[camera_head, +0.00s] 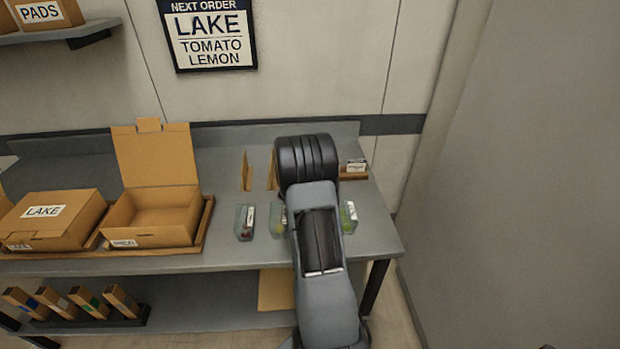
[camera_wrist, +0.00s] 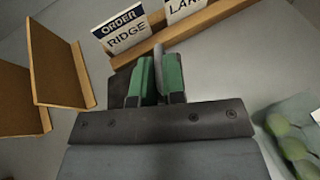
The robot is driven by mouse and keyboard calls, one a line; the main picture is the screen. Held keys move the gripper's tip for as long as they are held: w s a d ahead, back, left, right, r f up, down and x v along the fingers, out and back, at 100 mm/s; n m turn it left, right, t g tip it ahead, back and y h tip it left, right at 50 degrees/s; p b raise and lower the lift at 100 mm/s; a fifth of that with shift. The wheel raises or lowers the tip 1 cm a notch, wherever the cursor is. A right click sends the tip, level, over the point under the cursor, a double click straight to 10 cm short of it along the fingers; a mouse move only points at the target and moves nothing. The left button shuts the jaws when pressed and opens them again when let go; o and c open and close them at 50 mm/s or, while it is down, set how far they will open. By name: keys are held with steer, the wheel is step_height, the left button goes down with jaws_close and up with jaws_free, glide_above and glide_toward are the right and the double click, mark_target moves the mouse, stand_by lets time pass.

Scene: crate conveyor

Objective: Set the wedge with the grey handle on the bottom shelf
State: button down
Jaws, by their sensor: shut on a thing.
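My gripper (camera_wrist: 160,80) has green finger pads and is shut on a thin grey piece (camera_wrist: 158,64), which looks like the grey handle of the wedge. A dark surface shows beside the left finger; I cannot tell whether it is the wedge's body. In the head view my arm covers the gripper and what it holds. The bottom shelf (camera_head: 200,301) is the grey board under the bench top, at the lower left of the head view.
A dark rack (camera_head: 85,322) of several brown boxes stands on the bottom shelf. The bench (camera_head: 220,262) carries an open carton (camera_head: 160,240), a closed LAKE carton (camera_head: 70,209), clear bins (camera_head: 245,222) and brown upright panels (camera_wrist: 60,65). A wooden card holder (camera_wrist: 205,22) with RIDGE card stands beyond my fingertips.

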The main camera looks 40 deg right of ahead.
steer(key=shift+f, duration=0.15)
steer(key=c, duration=1.2)
jaws_free()
